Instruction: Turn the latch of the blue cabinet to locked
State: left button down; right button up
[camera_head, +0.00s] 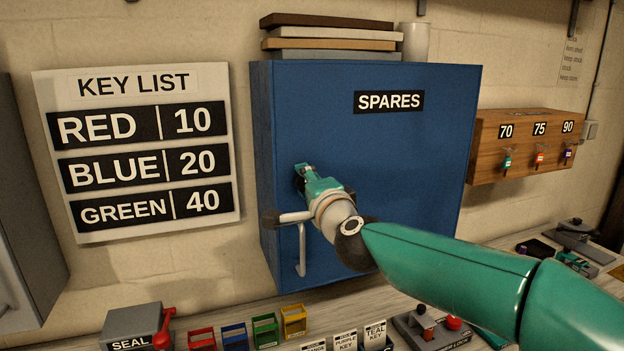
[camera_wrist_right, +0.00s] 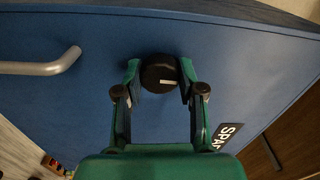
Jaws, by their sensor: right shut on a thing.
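The blue cabinet (camera_head: 400,150) with the SPARES label (camera_head: 389,102) hangs on the wall, its door closed. Its latch is a round black knob (camera_wrist_right: 159,73) with a short white mark, which lies roughly crosswise in the right wrist view. My right gripper (camera_head: 304,170) is at the left part of the door, and its fingers (camera_wrist_right: 160,80) are shut on the knob from both sides. In the head view the gripper hides most of the knob. No locked or unlocked wording shows. My left gripper is not in view.
A grey door handle (camera_head: 301,252) is below my right gripper; it also shows in the wrist view (camera_wrist_right: 40,67). The KEY LIST board (camera_head: 140,225) is at left, a wooden key rack (camera_head: 490,165) at right. Small coloured bins (camera_head: 266,331) and a SEAL device (camera_head: 130,325) stand below.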

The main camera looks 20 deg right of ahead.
jog(key=shift+a+f+n, duration=0.25)
jog(key=shift+f+n, duration=0.1)
jog(key=shift+n, duration=0.05)
jog(key=o, duration=1.1)
jog(key=shift+w, duration=0.1)
jog(key=shift+o, duration=0.2)
jog(key=shift+r, duration=0.1)
jog(key=shift+d+r, duration=0.1)
jog(key=s, duration=1.2)
jog(key=shift+d, duration=0.2)
